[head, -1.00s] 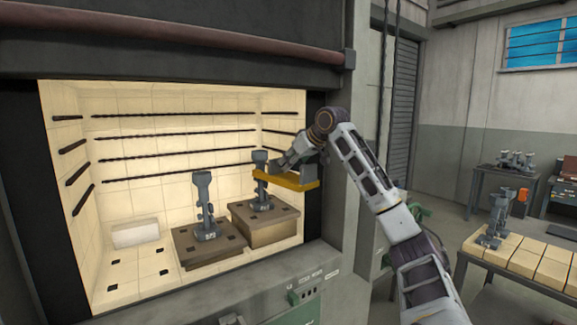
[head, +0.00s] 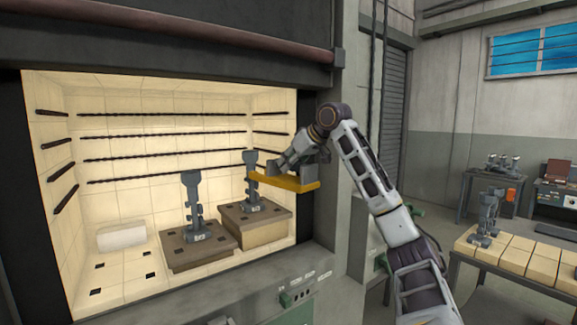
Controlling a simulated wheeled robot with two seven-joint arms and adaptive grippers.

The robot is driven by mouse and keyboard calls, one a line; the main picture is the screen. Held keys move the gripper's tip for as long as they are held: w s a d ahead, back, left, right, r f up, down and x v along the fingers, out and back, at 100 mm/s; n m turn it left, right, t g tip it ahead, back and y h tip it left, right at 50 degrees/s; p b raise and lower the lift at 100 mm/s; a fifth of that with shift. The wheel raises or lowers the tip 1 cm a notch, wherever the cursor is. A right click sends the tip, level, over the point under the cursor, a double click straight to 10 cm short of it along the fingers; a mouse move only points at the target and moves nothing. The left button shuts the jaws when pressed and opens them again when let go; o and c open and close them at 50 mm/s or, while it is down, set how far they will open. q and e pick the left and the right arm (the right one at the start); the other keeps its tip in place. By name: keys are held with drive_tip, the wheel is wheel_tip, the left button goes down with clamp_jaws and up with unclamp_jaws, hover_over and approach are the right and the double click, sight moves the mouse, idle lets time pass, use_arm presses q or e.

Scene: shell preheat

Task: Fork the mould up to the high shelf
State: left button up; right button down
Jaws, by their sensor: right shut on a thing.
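My right gripper (head: 308,168) is shut on a yellow fork (head: 287,182), held roughly level at the right side of the furnace opening. The fork's left end overlaps a grey, tree-shaped mould (head: 251,163) in the picture; I cannot tell if they touch. This mould stands upright on the taller, right-hand shelf block (head: 275,219) inside the furnace. Another grey mould (head: 194,205) stands upright on the lower brown plate (head: 178,255) to its left. My left gripper is out of view.
The furnace's right jamb (head: 340,215) stands close behind my right arm. A pale cylinder (head: 122,237) lies at the chamber's left. A tiled table (head: 515,257) with another grey mould (head: 487,217) is at the right; a dark bench (head: 483,183) stands farther back.

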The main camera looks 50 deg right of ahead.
sight(304, 163)
drive_tip(key=shift+s, duration=0.15)
drive_tip(key=shift+s+a+b, duration=0.15)
drive_tip(key=shift+s+b, duration=1.6)
drive_tip(key=shift+s, duration=0.25)
drive_tip(key=shift+s+f, duration=0.1)
drive_tip(key=shift+s, duration=0.25)
drive_tip(key=shift+b, duration=0.3)
drive_tip(key=shift+s, duration=0.15)
